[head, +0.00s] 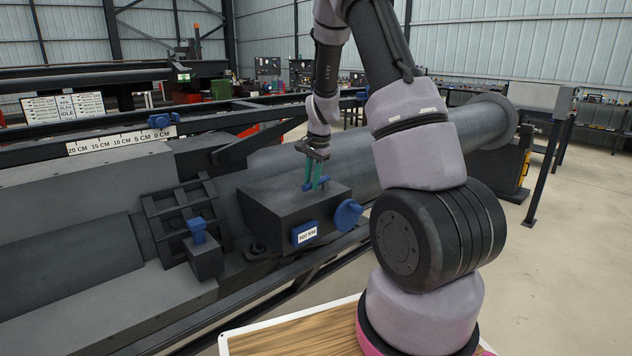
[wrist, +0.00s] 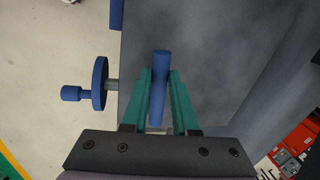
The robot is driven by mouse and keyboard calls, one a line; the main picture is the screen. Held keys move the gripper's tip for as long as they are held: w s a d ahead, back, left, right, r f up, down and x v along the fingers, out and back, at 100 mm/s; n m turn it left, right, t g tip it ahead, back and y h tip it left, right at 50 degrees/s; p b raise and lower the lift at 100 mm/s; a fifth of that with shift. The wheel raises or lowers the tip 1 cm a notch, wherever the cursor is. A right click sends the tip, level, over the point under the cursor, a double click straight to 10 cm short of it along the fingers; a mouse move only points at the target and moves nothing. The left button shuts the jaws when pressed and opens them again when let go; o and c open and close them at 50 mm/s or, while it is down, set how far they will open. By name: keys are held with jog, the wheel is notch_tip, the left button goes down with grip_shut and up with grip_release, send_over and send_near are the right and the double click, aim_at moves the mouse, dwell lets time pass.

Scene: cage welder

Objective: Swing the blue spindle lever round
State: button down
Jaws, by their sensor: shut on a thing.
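The blue spindle lever (wrist: 160,62) is a blue bar that lies between the teal fingers of my gripper (wrist: 160,76) in the wrist view. Its far end sticks out past the fingertips. In the head view my gripper (head: 314,184) reaches down to the top of the dark grey box, and a little of the blue lever (head: 324,180) shows around the fingertips. The gripper is shut on the lever. The fingers hide most of the lever in the head view.
The grey box (head: 285,207) carries a blue handwheel (head: 348,214), also left of my fingers in the wrist view (wrist: 99,84), and a blue RPM label (head: 305,234). Another blue handle (head: 196,229) stands to the left. A large grey pipe (head: 400,150) runs behind.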

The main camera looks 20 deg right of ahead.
jog(key=shift+w+a+m, duration=0.2)
jog(key=shift+w+m, duration=0.25)
jog(key=shift+m, duration=0.25)
jog(key=c, duration=0.7)
grip_release()
jog(key=r, duration=0.3)
jog(key=s+r, duration=0.1)
jog(key=r, duration=0.3)
jog(key=s+r, duration=0.1)
jog(key=r, duration=0.2)
jog(key=shift+d+r, duration=0.35)
